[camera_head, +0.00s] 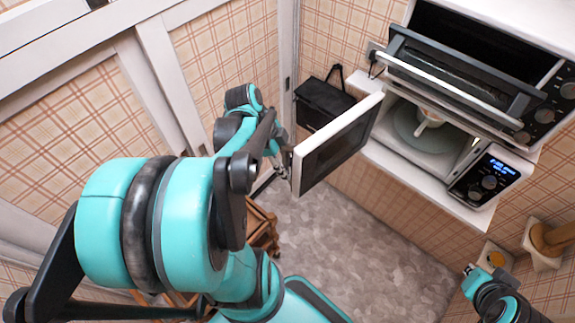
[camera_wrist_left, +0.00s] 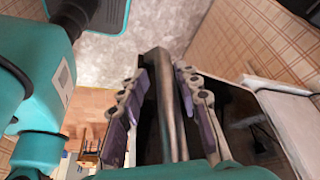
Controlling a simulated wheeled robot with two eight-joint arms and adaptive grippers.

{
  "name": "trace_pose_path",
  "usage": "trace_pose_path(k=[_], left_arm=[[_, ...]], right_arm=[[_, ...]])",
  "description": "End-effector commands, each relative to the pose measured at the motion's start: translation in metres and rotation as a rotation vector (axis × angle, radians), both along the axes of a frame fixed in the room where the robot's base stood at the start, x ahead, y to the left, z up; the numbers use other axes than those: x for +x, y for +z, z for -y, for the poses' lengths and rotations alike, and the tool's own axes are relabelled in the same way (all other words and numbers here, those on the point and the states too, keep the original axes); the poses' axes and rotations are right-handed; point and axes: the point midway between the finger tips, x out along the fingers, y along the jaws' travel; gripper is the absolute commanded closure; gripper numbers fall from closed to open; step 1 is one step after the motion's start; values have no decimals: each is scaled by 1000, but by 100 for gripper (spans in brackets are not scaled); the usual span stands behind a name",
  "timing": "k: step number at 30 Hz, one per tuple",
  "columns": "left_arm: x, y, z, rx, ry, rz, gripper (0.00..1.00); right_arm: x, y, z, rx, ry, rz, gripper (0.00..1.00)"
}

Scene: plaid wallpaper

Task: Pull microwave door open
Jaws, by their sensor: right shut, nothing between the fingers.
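The microwave (camera_head: 405,135) stands on a shelf at the upper right in the head view. Its white-framed door (camera_head: 340,140) with a dark window is swung wide open toward the left. My left gripper (camera_head: 283,168) is at the door's free edge, partly hidden by my arm. My right gripper (camera_head: 470,269) is shut and empty at the lower right, well away from the microwave.
A toaster oven (camera_head: 470,80) with its door tilted down sits above the microwave. A glass turntable (camera_head: 425,130) shows inside the cavity. A black box-like bag (camera_head: 322,102) is behind the door. Wooden furniture (camera_head: 262,228) stands below my left arm. Grey floor (camera_head: 350,240) is clear in the middle.

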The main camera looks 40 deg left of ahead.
Motion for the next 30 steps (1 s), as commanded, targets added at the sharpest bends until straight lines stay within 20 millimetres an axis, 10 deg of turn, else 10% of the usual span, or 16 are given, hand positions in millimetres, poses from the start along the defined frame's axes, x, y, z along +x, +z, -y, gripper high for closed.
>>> trace_pose_path(k=[8,30], left_arm=[[0,6,-2,-1,0,3,67],[-23,110,-40,0,0,1,67]], right_arm=[[0,0,0,0,0,0,100],[0,0,0,0,0,0,100]])
